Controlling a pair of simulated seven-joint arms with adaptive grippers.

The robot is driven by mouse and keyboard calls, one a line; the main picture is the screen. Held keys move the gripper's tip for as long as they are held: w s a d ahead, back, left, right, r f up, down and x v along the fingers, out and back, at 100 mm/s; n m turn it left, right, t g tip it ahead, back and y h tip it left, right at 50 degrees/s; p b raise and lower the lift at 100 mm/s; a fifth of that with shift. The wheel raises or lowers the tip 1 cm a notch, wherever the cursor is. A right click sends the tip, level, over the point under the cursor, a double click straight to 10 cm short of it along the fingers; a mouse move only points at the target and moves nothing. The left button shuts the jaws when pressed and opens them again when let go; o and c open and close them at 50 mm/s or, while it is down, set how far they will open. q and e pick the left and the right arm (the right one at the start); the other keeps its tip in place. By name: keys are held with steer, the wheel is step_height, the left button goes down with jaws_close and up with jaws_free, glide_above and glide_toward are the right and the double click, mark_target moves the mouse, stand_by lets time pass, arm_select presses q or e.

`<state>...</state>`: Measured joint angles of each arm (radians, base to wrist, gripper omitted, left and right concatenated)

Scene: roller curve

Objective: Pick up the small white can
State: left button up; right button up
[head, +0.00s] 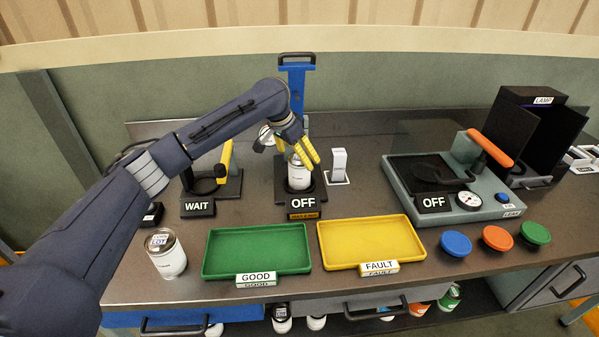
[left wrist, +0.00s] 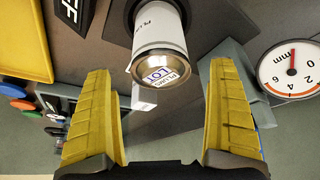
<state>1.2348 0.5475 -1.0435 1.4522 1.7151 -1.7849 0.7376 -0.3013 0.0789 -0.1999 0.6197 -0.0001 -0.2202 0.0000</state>
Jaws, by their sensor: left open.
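A small white can (head: 299,176) stands upright on the dark base of the blue-framed press, behind the OFF sign. In the left wrist view the can (left wrist: 160,38) shows its metal lid with a printed lot label. My left gripper (head: 300,155) is over this can, its yellow fingers open and pointing down. In the wrist view the can lies between and just beyond the fingertips, with gaps on both sides. Another white can (head: 167,254) with a lot label on its lid stands at the bench's front left. My right gripper is not in view.
A green GOOD tray (head: 257,233) and yellow FAULT tray (head: 345,232) lie empty in front. A WAIT stand (head: 216,180) is left of the press. A white switch (head: 338,165) and a grey device with an orange handle (head: 490,149) are right. A dial gauge (left wrist: 291,70) shows close by.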

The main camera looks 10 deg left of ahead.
arm_select(q)
steer(key=shift+x, duration=2.7)
steer(key=shift+c, duration=0.4)
steer(key=shift+r, duration=0.1)
steer(key=c, duration=1.6)
steer(key=shift+o, duration=0.2)
